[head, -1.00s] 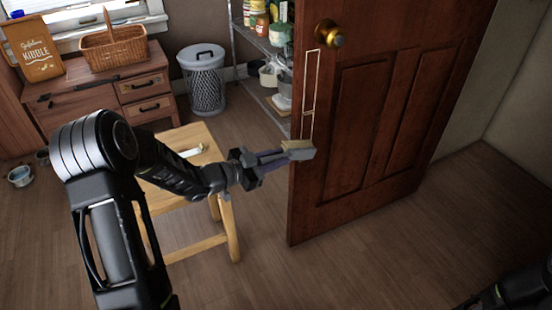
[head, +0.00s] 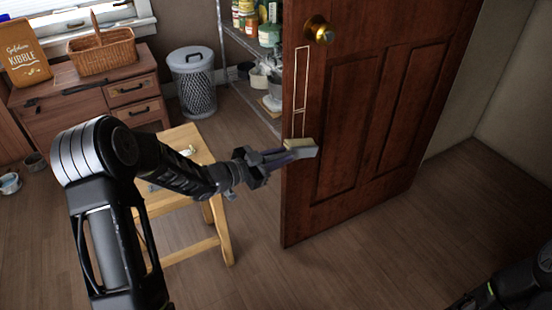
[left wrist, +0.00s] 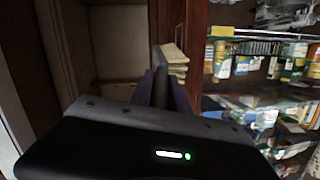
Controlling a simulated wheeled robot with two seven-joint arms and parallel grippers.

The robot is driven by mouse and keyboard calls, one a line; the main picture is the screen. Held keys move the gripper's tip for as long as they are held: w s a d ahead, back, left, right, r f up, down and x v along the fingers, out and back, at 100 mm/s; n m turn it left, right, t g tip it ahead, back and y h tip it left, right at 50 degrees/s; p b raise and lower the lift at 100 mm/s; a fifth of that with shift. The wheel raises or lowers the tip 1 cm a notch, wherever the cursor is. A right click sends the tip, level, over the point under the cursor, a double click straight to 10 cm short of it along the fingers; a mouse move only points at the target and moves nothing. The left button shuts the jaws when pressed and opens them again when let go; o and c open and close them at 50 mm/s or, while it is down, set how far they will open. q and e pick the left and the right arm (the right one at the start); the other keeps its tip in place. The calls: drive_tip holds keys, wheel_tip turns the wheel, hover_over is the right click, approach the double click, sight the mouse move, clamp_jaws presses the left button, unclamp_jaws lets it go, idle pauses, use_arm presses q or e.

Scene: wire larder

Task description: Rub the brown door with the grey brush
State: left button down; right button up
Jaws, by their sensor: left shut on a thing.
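The brown door (head: 380,110) stands open on the right, with a brass knob (head: 318,31) and a pale outlined strip (head: 299,88) near its left edge. My left gripper (head: 290,157) is shut on the grey brush (head: 301,149) in front of the door's lower left part, just below the strip. The brush's pale bristles face up in the head view. The brush also shows in the left wrist view (left wrist: 174,62), close to the door edge; whether it touches the door I cannot tell. Part of my right arm shows at the bottom right, its fingertips out of sight.
A wooden stool (head: 211,212) stands behind my left arm. A wire bin (head: 194,85), a drawer chest (head: 128,95) with a basket (head: 102,50) and kibble bag (head: 22,52), and larder shelves (head: 243,42) stand behind. Floor before the door is clear.

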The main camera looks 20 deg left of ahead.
use_arm(q)
drive_tip(key=shift+w+d, duration=0.1)
drive_tip(key=shift+w, duration=0.1)
drive_tip(key=shift+s, duration=0.1)
drive_tip(key=s+d+b, duration=0.1)
drive_tip(key=s+d, duration=0.3)
drive_tip(key=d, duration=0.1)
drive_tip(key=shift+s+d, duration=0.2)
drive_tip(key=shift+s, duration=0.05)
idle(0.6)
